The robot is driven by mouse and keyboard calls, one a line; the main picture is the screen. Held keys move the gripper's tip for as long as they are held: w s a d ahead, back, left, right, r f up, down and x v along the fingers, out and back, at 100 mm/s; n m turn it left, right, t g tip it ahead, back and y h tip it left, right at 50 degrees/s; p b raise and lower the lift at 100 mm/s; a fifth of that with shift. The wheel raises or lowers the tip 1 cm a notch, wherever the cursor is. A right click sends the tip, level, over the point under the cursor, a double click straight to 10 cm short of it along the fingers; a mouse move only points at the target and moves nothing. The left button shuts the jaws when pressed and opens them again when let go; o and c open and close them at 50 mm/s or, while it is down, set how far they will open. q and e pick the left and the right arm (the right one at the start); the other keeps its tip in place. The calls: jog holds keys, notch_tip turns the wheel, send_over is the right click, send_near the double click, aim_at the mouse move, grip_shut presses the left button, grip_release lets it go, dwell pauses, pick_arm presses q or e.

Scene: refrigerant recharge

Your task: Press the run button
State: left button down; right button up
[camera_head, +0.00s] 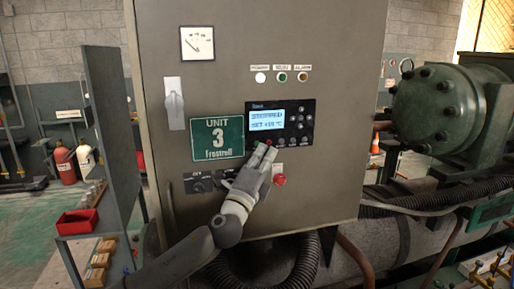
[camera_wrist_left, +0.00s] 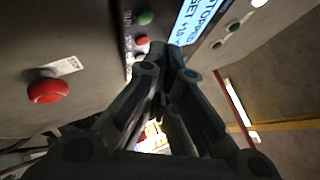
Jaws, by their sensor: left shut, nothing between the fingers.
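The green run button (camera_wrist_left: 145,17) shows in the left wrist view beside the lit display (camera_wrist_left: 195,20), with a RUN label. A red button (camera_wrist_left: 142,42) sits just below it there. In the head view, my left gripper (camera_head: 266,151) is at the lower edge of the controller (camera_head: 282,123) and hides part of its button row. Its fingers are shut and empty. In the wrist view the fingertips (camera_wrist_left: 168,62) are nearer the red button than the green one; contact cannot be told. The display text appears to read STOPPED. My right gripper is out of view.
A red mushroom button (camera_head: 280,180) sticks out of the grey cabinet (camera_head: 345,60) right of my left gripper. Dark knobs (camera_head: 199,186) lie to its left, and a green UNIT 3 sign (camera_head: 217,138) above them. A green compressor (camera_head: 437,108) stands at the right.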

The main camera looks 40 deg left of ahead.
pick_arm(q)
jog(key=shift+w+a, duration=0.35)
jog(key=shift+a, duration=0.05)
dwell(1.3)
jog(key=shift+w+a, duration=0.25)
jog(key=shift+a, duration=0.05)
jog(key=shift+w+a+r, duration=0.1)
jog(key=shift+w+a, duration=0.15)
jog(key=shift+a, duration=0.05)
dwell(0.8)
jog(key=shift+s+d, duration=0.55)
jog(key=shift+d, duration=0.05)
jog(key=s+d+p, duration=0.1)
jog(key=s+d, duration=0.2)
jog(key=shift+s+d, duration=0.1)
jog(key=shift+d, duration=0.3)
